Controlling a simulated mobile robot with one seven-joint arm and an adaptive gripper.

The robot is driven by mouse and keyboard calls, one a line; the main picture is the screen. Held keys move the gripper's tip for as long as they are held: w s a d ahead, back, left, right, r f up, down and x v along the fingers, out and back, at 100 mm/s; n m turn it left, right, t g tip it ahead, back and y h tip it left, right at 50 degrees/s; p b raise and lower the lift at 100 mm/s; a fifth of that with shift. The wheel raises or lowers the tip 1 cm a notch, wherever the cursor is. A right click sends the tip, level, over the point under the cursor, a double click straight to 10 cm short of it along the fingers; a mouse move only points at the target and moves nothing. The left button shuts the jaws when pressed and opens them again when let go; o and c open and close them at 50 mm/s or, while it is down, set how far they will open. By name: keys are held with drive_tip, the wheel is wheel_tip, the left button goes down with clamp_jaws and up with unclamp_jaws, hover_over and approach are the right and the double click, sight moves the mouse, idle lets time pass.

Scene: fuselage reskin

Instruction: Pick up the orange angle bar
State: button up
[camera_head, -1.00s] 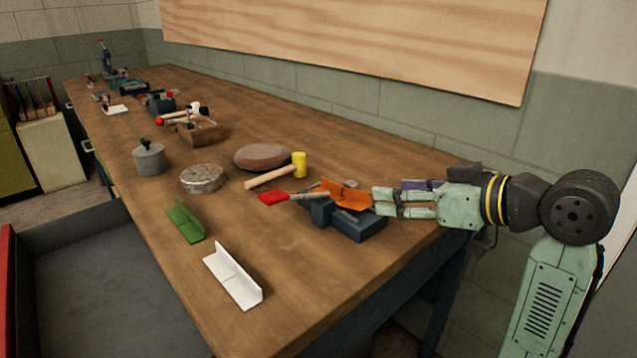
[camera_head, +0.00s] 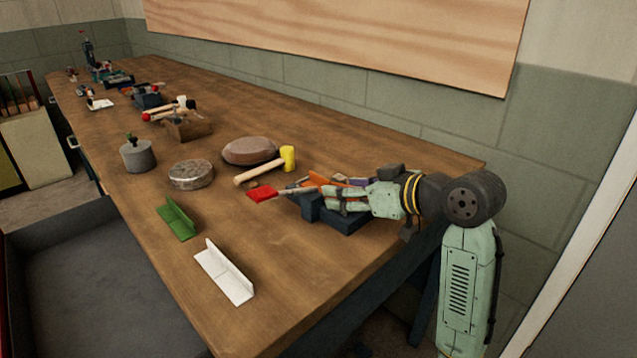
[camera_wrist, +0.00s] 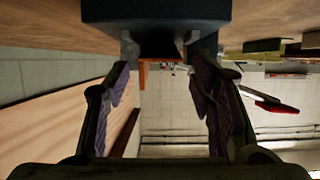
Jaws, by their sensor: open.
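The orange angle bar (camera_head: 318,180) lies on the dark blue vise-like block (camera_head: 342,221) near the bench's right end. My fingers cover much of it in the head view. My gripper (camera_head: 331,198) is open, with its fingers pointing left, at the bar and just above the block. In the wrist view, a small orange piece (camera_wrist: 143,75) shows between the fingers of my gripper (camera_wrist: 160,48), closer to the left one. The dark block (camera_wrist: 160,12) fills the top middle there. I cannot tell whether the fingers touch the bar.
A red-ended tool (camera_head: 262,193) lies just left of the block. A yellow-headed mallet (camera_head: 287,158), green angle piece (camera_head: 177,219) and white angle piece (camera_head: 224,272) lie on the wooden bench (camera_head: 290,285). A purple item (camera_head: 357,181) is behind my fingers. The front right of the bench is clear.

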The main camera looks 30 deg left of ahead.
drive_tip(key=shift+c, duration=0.2)
clamp_jaws()
idle(0.4)
drive_tip(key=shift+r, duration=0.15)
wheel_tip(320, 180, up, 10)
drive_tip(key=shift+b, duration=0.3)
